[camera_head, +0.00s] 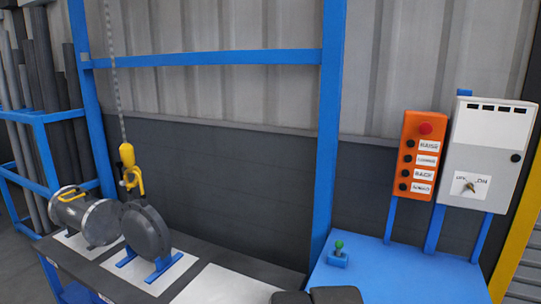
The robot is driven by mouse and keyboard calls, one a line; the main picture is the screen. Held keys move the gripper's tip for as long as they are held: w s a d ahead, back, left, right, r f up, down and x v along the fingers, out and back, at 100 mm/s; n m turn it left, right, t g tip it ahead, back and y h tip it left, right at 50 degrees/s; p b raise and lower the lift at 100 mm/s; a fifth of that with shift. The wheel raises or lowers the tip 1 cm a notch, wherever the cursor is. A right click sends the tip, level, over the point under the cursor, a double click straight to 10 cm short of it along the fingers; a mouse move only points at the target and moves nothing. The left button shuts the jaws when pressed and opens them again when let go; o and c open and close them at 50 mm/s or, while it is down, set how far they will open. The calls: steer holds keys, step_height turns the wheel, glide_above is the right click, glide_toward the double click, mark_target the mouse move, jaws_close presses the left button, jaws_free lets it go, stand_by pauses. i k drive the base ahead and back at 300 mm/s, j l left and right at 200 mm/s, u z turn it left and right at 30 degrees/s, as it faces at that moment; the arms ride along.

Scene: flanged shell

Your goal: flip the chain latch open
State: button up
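A grey chain (116,75) hangs from above at the left. At its lower end is a yellow hook block (127,154) with a yellow hook (132,180) below. The latch is too small to make out, so I cannot tell whether it is open or shut. The hook hangs at the upper edge of a dark grey round flanged part (148,232), and I cannot tell whether they touch. My gripper's fingers cannot be made out; only dark rounded shapes, perhaps part of my arm, show at the bottom edge, well right of the hook.
A grey flanged cylinder (88,216) with a yellow handle lies left of the round part. Both rest on a dark bench (218,258) with pale plates. Blue posts (326,130) frame the bench. An orange button box (417,154) and grey cabinet (488,150) stand right, behind a blue table (400,270).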

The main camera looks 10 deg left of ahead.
mark_target(121, 176)
steer(key=u, duration=1.3)
steer(key=i+j+z, duration=0.4)
steer(key=i+j, duration=1)
steer(key=i, duration=0.1)
